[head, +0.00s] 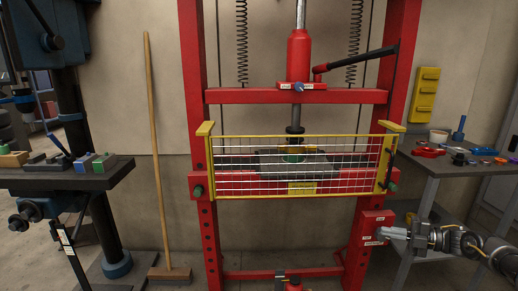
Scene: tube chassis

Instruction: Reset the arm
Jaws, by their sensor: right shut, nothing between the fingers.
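My right gripper (383,234) is at the lower right in the head view, with its arm coming in from the right edge. It is shut and its fingertips point left. The tips are at or just in front of a small red box (373,222) with pale labels on the press's right leg; I cannot tell whether they touch it. My left gripper is not in view.
A red press frame (200,235) stands ahead with a yellow-framed mesh guard (295,196) across it. A cluttered bench (470,167) is at the right, near my right arm. A broom (158,150) leans left, beside a dark drill-press table (60,178).

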